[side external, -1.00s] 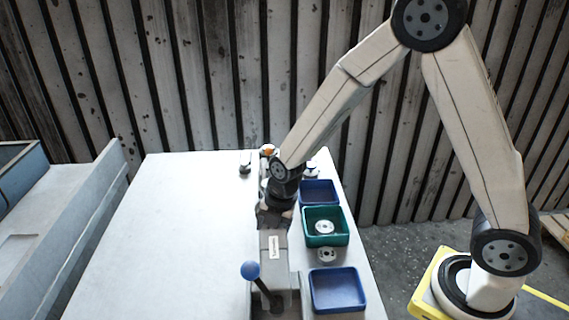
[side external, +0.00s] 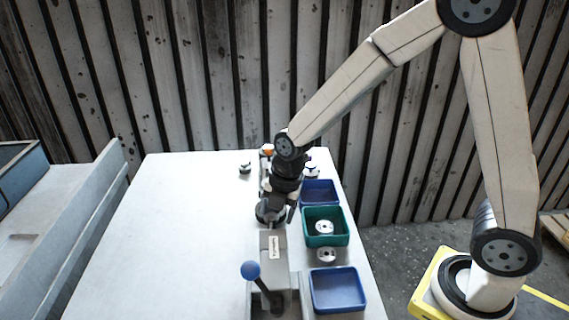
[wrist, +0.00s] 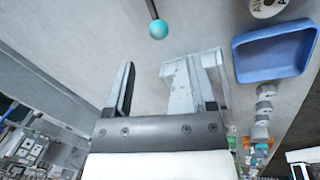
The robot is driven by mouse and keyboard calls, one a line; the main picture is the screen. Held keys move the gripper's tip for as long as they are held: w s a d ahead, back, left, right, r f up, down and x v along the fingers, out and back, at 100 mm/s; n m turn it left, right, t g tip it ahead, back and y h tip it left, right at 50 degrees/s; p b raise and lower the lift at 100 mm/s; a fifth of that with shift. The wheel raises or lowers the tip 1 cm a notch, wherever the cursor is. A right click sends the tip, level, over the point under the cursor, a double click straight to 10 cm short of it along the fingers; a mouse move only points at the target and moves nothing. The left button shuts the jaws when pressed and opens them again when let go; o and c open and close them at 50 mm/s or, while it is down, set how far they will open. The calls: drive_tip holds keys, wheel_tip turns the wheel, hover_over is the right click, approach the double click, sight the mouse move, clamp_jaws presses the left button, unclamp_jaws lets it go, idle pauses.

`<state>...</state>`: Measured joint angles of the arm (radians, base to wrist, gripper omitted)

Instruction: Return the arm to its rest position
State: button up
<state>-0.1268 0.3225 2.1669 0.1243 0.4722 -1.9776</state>
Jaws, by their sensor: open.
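My gripper (side external: 272,212) hangs at the back end of a grey clamp fixture (side external: 274,250) on the white table. In the wrist view my gripper (wrist: 168,78) has its two fingers wide apart, with nothing seen held between them. The fixture (wrist: 183,85) shows beyond and partly behind the right finger. Its lever ends in a blue ball (side external: 250,270), which looks teal in the wrist view (wrist: 158,29). My arm is bent, with its elbow high at the upper right of the side view. Whether the gripper touches anything is unclear.
A row of bins stands along the table's right: front blue bin (side external: 338,304), green bin (side external: 325,239) with a white disc (side external: 325,227), rear blue bin (side external: 319,200). A loose disc (side external: 327,255) lies between. Small parts (side external: 245,168) stand at the back. The table's left (side external: 170,230) is clear.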

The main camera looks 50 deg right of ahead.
drive_tip(key=s+d+m, duration=0.3)
drive_tip(key=s+m, duration=0.2)
drive_tip(key=m, duration=0.6)
drive_tip(key=s+d+r+m, duration=0.1)
drive_tip(key=s+d+m, duration=0.2)
drive_tip(key=m, duration=0.9)
drive_tip(key=shift+s+t+h, duration=0.3)
drive_tip(key=shift+s+h, duration=0.1)
drive_tip(key=shift+s, duration=0.85)
drive_tip(key=shift+r, duration=0.1)
